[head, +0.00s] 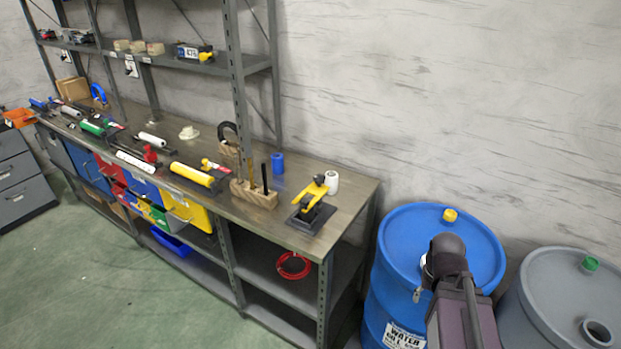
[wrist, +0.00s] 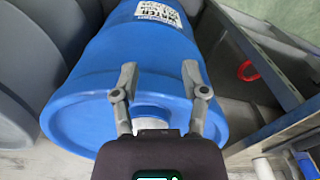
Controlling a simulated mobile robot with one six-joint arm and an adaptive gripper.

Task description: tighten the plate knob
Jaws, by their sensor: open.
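No part is clearly identifiable as the plate knob. A yellow-handled device on a dark base plate (head: 312,208) stands at the near right end of the workbench (head: 345,190); a knob on it is too small to make out. My gripper (wrist: 158,78) is open in the wrist view, its two fingers apart with nothing held between them. It is over the blue drum (wrist: 115,55), away from the workbench. In the head view my dark arm covers part of the blue drum (head: 400,245), and the fingertips are hidden.
A grey drum (head: 540,290) stands right of the blue one. A white roll (head: 331,183), a blue cylinder (head: 278,163) and a wooden block (head: 253,195) are near the device. A red coil (head: 293,265) lies on the lower shelf. Green floor at front left is clear.

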